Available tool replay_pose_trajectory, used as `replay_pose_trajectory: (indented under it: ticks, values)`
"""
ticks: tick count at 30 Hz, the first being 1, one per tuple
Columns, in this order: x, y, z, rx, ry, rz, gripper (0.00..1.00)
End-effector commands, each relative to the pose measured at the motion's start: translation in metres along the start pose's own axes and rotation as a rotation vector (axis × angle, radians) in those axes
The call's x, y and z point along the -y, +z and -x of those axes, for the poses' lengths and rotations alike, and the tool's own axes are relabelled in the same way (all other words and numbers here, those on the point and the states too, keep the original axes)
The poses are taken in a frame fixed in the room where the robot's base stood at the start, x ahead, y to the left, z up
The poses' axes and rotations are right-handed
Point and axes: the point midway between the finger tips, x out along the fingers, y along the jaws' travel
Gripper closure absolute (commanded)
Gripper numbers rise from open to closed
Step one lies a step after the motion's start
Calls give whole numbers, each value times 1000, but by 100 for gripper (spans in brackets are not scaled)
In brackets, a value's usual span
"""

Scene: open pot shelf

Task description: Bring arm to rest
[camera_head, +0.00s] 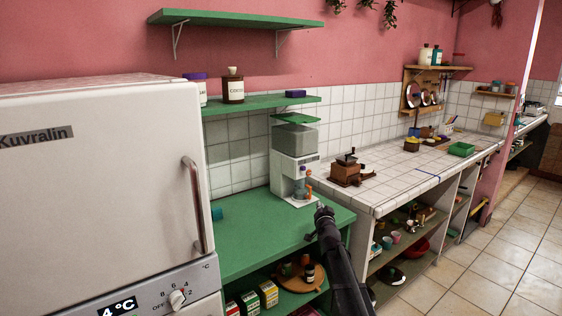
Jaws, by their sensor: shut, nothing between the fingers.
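My gripper (322,210) is at the end of my dark arm, which reaches up from the bottom of the head view. Its fingers are shut and empty. It shows in front of the right end of the green counter (262,238), close to the counter's right edge in the picture. Whether it is above the counter or in front of it, I cannot tell. A white dispenser machine (290,170) with a grey top stands on the counter, just up and left of the gripper. The gripper appears apart from it.
A white fridge (95,180) with a long handle fills the left. Green wall shelves (235,18) hang above the counter. A white tiled counter (415,172) with a wooden grinder (350,170) is to the right. Open lower shelves hold pots and boxes. The tiled floor (500,265) at right is clear.

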Motion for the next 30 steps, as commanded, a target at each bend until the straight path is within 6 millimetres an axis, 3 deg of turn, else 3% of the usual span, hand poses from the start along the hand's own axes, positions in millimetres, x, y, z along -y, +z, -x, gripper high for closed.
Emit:
replay_pose_trajectory:
  ticks: [5, 14, 21, 30]
  values:
    - [3, 24, 26, 137, -31, 50, 100]
    - [-6, 84, 98, 495, -42, 172, 100]
    - [-29, 123, 172, 791, 13, 261, 100]
    - [-69, 150, 278, 1148, 164, 352, 100]
